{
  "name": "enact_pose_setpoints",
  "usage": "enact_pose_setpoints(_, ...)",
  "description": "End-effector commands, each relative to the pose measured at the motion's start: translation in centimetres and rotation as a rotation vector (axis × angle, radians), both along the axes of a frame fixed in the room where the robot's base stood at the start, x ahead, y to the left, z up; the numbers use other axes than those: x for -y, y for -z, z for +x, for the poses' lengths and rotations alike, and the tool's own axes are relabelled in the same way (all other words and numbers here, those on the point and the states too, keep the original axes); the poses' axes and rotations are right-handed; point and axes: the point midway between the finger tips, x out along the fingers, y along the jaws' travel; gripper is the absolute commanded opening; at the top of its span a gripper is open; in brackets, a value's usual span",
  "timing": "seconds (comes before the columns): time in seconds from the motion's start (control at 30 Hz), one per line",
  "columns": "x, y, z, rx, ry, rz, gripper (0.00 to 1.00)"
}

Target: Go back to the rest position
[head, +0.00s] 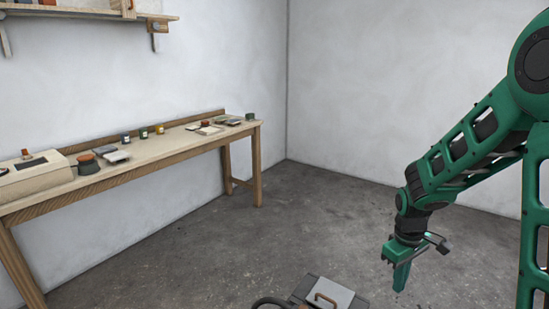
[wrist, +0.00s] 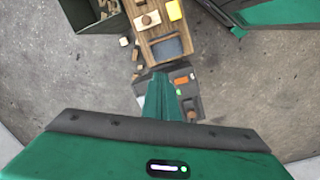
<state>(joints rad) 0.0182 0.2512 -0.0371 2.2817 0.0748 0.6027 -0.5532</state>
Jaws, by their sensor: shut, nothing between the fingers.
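My gripper (head: 401,277) hangs at the end of my green arm, pointing down, on the right side of the head view. It is shut and empty, above the open concrete floor. In the wrist view my gripper (wrist: 160,92) shows as a green finger shape pointing away from the camera, with its fingers together. No object is held.
A long wooden bench (head: 180,160) with small jars and boxes stands along the left wall. A dark case with a grey lid (head: 330,293) is at the bottom. Below, a wooden surface (wrist: 150,25) holds small items. The floor (head: 330,205) between bench and arm is clear.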

Motion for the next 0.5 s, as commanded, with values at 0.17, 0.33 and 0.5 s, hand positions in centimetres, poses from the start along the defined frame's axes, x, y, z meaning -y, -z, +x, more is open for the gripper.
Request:
enact_pose_setpoints(0.17, 3.3, -5.1, -4.7, 0.019, 0.215, -0.012, 0.00)
enact_pose_setpoints(0.33, 5.5, -8.7, -9.7, 0.030, 0.422, -0.012, 0.00)
enact_pose_setpoints(0.5, 6.8, -11.4, -15.2, 0.038, 0.627, 0.002, 0.00)
